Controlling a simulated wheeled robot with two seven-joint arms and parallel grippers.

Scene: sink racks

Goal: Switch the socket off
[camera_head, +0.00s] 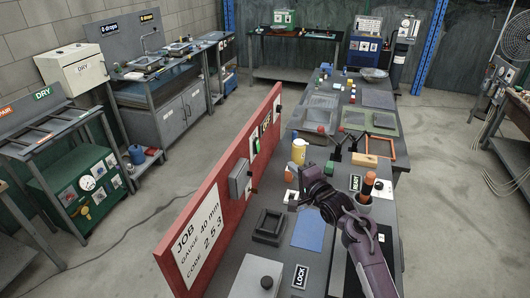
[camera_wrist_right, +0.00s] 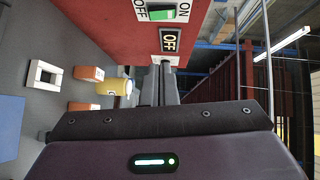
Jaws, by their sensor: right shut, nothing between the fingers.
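A switch with a green rocker (camera_head: 256,145) is on the red upright panel (camera_head: 220,195). The right wrist view shows the green rocker (camera_wrist_right: 161,13) on a white plate marked ON at one end and OFF at the other. My right gripper (camera_head: 312,184) is over the bench in front of the panel. Its fingers (camera_wrist_right: 160,75) are shut and empty and point at the panel. They look apart from the rocker; the exact gap is unclear. My left gripper is not in view.
A grey box (camera_head: 240,178) sticks out of the panel nearer the front. On the bench stand a yellow container (camera_head: 298,150), an orange block (camera_head: 364,160) and a cup with an orange-handled tool (camera_head: 366,190). Blue sheet (camera_head: 309,230) lies flat.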

